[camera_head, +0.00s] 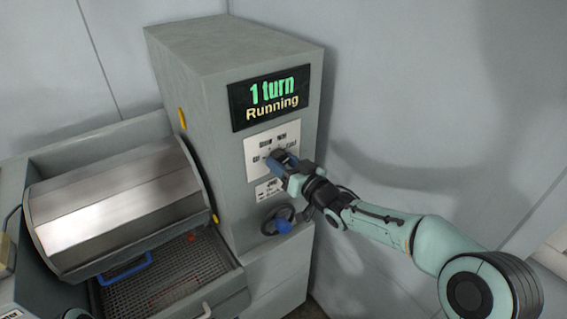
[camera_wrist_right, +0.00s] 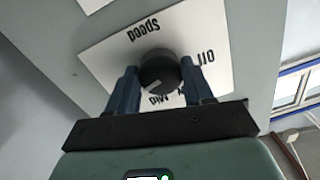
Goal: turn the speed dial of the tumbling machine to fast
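The grey tumbling machine (camera_head: 190,75) has a lit display (camera_head: 270,98) reading "1 turn" and "Running". My right gripper (camera_head: 279,160) is at the white dial plate (camera_head: 262,143) below it; the gripper hides the dial in the head view. In the right wrist view the dark round speed dial (camera_wrist_right: 160,68) sits between the two blue fingers of my right gripper (camera_wrist_right: 160,75), which appear to touch it on both sides. Its pale mark points to the lower left, near "Mid". "Speed" and "Off" are readable; other labels are partly hidden by the fingers. My left gripper is not visible.
Plain wall lies right of the machine.

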